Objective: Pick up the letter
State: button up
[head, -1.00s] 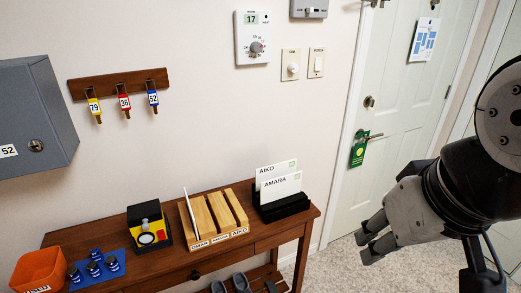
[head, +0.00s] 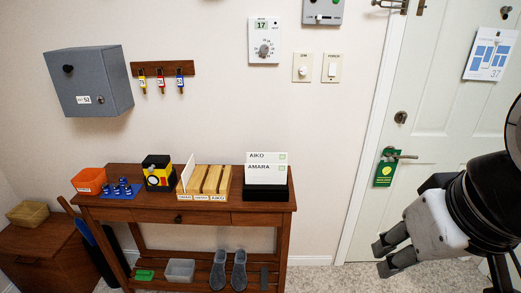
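Two white letters stand upright in a black holder (head: 265,192) at the right end of the wooden console table. The rear letter, marked AIKO (head: 280,157), shows above the front one, marked AMARA (head: 262,174). Another thin white letter (head: 187,173) leans in the left slot of a wooden sorter (head: 207,197) with name labels. My gripper (head: 385,258) is at the lower right, in front of the door side, well to the right of the table. Its two fingers are apart with nothing between them, so it is open and empty.
The table (head: 235,216) also bears an orange bin (head: 89,181), dark blue-topped items on a blue mat (head: 119,194) and a yellow-black box (head: 157,173). A door (head: 440,110) stands at right.

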aim_at(256, 174)
jog(key=i+l+u, duration=0.2)
jog(key=l, duration=0.25)
jog(key=i+l+u, duration=0.2)
jog(key=l, duration=0.3)
jog(key=l+u, duration=0.25)
jog(key=l, duration=0.25)
jog(key=i+l+u, duration=0.15)
jog(key=i+l, duration=0.3)
jog(key=i+l+u, duration=0.2)
jog(key=i+l, duration=0.2)
jog(key=l, duration=0.15)
jog(key=i+l+u, duration=0.15)
jog(key=i+l, duration=0.25)
jog(key=l, duration=0.15)
